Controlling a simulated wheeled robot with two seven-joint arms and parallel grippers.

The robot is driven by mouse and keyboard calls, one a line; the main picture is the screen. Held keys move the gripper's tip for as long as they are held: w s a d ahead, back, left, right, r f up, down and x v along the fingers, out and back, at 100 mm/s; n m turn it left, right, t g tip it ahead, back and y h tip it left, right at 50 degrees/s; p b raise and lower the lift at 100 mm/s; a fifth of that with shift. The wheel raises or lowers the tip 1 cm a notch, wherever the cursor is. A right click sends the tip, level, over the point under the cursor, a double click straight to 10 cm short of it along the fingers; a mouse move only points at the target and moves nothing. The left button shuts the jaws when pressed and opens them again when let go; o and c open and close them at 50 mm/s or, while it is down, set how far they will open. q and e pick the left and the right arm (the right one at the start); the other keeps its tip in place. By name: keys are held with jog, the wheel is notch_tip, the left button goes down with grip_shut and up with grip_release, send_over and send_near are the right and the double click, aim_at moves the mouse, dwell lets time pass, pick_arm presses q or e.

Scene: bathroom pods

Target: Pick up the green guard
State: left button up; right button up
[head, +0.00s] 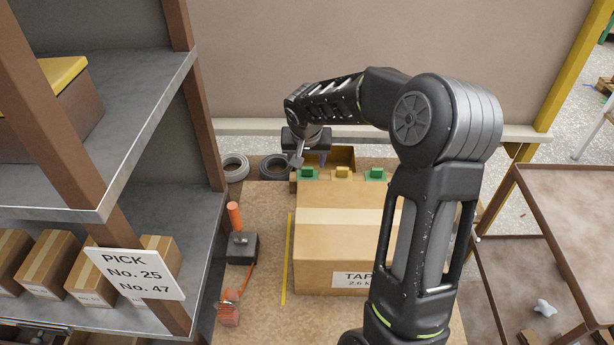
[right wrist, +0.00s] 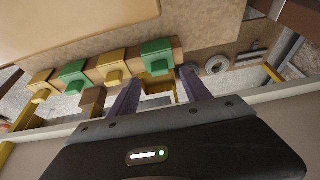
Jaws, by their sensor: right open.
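Green and yellow guards sit in a row on a wooden strip behind the large cardboard box. One green guard (head: 308,173) is at the left end in the head view; it is nearest my fingers in the right wrist view (right wrist: 157,51). A second green guard (head: 376,174) is farther right, also in the right wrist view (right wrist: 73,71). My right gripper (head: 311,160) is open and empty, just above and behind the left-end green guard. In the right wrist view its two fingers (right wrist: 161,82) point toward that guard, one to each side of its lower tab. My left gripper is not in view.
A yellow guard (head: 343,171) stands between the green ones. The cardboard box (head: 340,250) fills the table's middle. Grey tape rolls (head: 235,165) lie at the back left, and an orange-handled tool (head: 235,215) is left of the box. Shelves (head: 150,110) stand at left.

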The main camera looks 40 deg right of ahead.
aim_at(307, 169)
jog(key=shift+d+f, duration=0.1)
jog(key=shift+f, duration=0.15)
jog(key=p+x, duration=0.1)
jog(key=x, duration=0.2)
jog(key=shift+w+f+p, duration=0.1)
jog(key=shift+f+p, duration=0.15)
jog(key=shift+p, duration=0.15)
jog(key=shift+w+d+f, duration=0.15)
jog(key=shift+d+f, duration=0.05)
jog(key=shift+f, duration=0.3)
jog(key=shift+c, duration=0.4)
grip_shut()
